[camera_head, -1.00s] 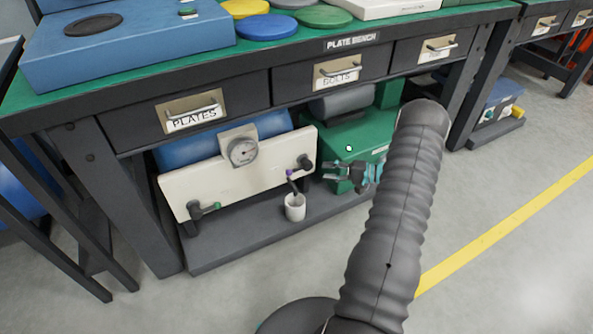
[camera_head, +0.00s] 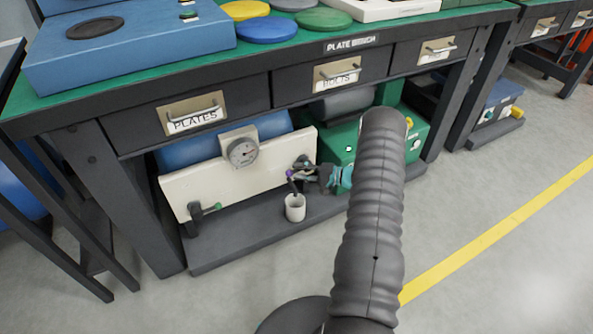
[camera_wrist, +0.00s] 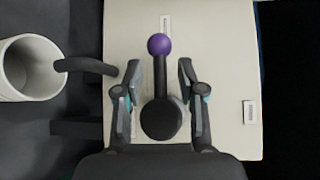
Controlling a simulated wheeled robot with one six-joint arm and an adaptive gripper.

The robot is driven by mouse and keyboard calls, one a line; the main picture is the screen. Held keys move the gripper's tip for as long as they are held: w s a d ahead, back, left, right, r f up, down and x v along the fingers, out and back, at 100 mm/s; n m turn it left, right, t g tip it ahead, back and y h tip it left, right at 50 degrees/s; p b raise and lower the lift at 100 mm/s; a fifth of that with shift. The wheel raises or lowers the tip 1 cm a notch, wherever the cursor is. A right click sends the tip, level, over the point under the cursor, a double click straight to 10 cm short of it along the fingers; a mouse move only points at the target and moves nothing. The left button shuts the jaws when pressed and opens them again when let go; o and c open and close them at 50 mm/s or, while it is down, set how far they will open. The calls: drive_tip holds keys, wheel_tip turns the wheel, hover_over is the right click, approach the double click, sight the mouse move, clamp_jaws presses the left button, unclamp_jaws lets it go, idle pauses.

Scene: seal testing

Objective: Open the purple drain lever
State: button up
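The purple drain lever (camera_wrist: 159,46) is a dark bar with a purple ball at its end and a round dark hub. In the wrist view it lies between the two fingers of my gripper (camera_wrist: 159,80), which is open, with a gap on each side of the bar. The ball points to the top of that view, beyond the fingertips. In the head view my gripper (camera_head: 309,172) is at the right end of the cream panel (camera_head: 240,186), and the purple ball (camera_head: 290,174) shows just left of it. The gripper hides most of the lever there.
A white cup (camera_head: 295,208) stands below a dark spout on the grey lower shelf (camera_head: 250,235). A green box (camera_head: 340,145) stands behind my gripper. The bench drawers are above.

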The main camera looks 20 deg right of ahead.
drive_tip(key=shift+x, duration=0.85)
clamp_jaws()
drive_tip(key=shift+s, duration=0.1)
